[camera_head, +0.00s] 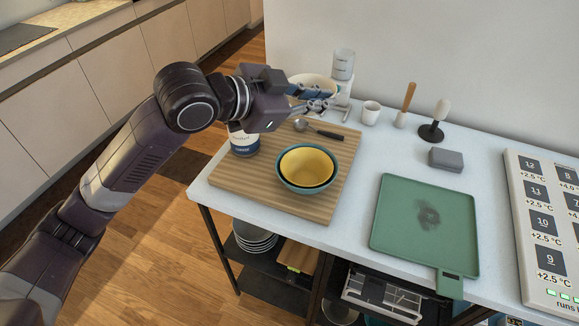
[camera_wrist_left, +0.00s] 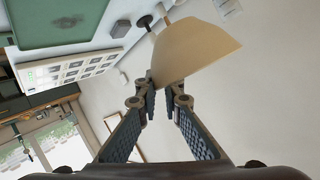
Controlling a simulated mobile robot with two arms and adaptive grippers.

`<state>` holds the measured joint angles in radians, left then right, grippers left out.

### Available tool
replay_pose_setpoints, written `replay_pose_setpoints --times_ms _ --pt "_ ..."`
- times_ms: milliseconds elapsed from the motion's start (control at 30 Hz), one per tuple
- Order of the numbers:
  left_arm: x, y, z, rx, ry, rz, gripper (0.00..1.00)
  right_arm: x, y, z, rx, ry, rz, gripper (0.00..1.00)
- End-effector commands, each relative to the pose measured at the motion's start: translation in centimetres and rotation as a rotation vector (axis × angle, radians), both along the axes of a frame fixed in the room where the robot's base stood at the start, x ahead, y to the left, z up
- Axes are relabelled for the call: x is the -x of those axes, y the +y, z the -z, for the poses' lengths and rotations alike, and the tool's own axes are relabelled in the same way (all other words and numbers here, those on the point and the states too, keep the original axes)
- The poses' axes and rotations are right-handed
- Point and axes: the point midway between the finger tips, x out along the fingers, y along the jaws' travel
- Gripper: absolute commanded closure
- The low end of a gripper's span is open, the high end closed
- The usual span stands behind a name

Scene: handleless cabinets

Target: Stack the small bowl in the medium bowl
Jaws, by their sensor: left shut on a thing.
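A cream bowl (camera_wrist_left: 195,48) is held at its rim between the fingertips of my left gripper (camera_wrist_left: 166,88). In the head view the same cream bowl (camera_head: 312,80) shows partly behind my left gripper (camera_head: 325,103), raised above the back of the wooden board. A yellow bowl (camera_head: 306,167) sits nested inside a teal bowl (camera_head: 283,178) on the board. The held bowl is apart from these two, farther back. My right gripper is not in view.
The wooden board (camera_head: 235,187) also carries a labelled can (camera_head: 244,146) and a dark-handled ladle (camera_head: 318,131). A white cup (camera_head: 371,112), a grey block (camera_head: 446,159) and a green cutting board (camera_head: 400,230) stand to the right on the white counter.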

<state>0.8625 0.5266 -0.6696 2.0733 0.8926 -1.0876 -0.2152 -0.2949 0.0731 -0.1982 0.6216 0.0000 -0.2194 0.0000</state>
Motion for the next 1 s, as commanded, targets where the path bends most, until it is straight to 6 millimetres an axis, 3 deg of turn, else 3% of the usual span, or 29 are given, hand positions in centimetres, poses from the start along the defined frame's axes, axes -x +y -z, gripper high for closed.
replay_pose_setpoints --times_ms 233,500,1000 --pt "0.1 0.1 6.5 -0.002 0.01 -0.002 1.0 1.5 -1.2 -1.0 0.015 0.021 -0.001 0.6" --pt "0.1 0.1 12.9 -0.002 0.005 -0.002 1.0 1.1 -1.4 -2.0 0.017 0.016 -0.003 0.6" --pt "0.1 0.0 18.7 -0.002 0.002 -0.002 1.0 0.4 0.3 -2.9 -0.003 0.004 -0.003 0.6"
